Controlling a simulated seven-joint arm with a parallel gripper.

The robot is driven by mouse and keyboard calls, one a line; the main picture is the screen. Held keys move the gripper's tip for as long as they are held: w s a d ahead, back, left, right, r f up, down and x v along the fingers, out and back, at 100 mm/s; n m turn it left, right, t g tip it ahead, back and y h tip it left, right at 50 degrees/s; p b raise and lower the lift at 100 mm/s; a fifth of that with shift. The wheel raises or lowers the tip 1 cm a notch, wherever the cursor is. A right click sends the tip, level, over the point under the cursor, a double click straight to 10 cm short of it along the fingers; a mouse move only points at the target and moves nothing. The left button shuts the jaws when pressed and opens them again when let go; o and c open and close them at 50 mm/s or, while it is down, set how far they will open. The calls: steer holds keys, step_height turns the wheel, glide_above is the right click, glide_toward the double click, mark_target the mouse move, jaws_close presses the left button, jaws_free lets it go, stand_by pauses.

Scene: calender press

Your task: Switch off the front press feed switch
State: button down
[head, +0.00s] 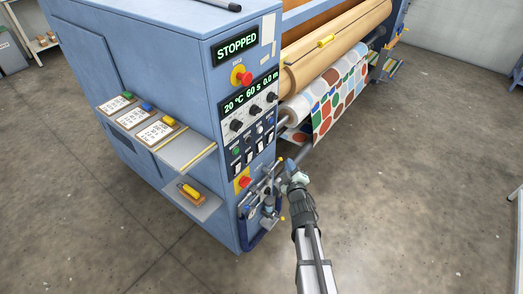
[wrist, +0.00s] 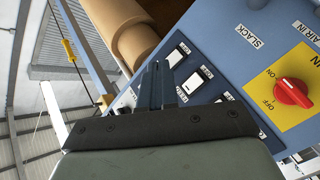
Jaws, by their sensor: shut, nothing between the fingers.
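The control panel (head: 252,130) on the press's near end carries a row of small rocker switches (head: 249,157) below its knobs and buttons. In the wrist view two white-faced rocker switches show, an upper one (wrist: 178,55) and a lower one (wrist: 197,80). Their small labels are unreadable, so I cannot tell which is the front press feed switch. My gripper (head: 289,164) is at the panel's right edge, low, in the head view. In the wrist view its fingers (wrist: 156,70) are shut and empty, just left of the rockers; contact is unclear.
A red rotary knob (wrist: 292,92) on a yellow ON/OFF plate is right of the rockers. A display (head: 237,45) reads STOPPED, above a red emergency button (head: 241,76). Patterned fabric (head: 338,92) and rollers lie behind my gripper. A shelf (head: 188,150) juts out left; the floor is clear.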

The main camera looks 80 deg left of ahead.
steer(key=shift+s+r+n+g+y, duration=0.2)
steer(key=shift+r+n+g+y, duration=0.15)
steer(key=shift+r+n, duration=0.2)
steer(key=shift+s+a, duration=0.1)
steer(key=shift+a, duration=0.05)
steer(key=s+a+f, duration=0.1)
steer(key=s+a, duration=0.5)
steer(key=shift+f, duration=0.15)
stand_by(0.3)
steer(key=shift+s+a+f, duration=0.1)
steer(key=shift+s+a, duration=0.4)
stand_by(2.8)
steer(key=shift+d, duration=0.1)
stand_by(0.4)
steer(key=shift+w+d, duration=0.45)
steer(key=shift+w, duration=0.05)
steer(key=shift+w+d+r, duration=0.25)
steer(key=shift+w+d, duration=0.65)
steer(key=shift+w+d+r, duration=0.2)
steer(key=shift+w+d, duration=0.65)
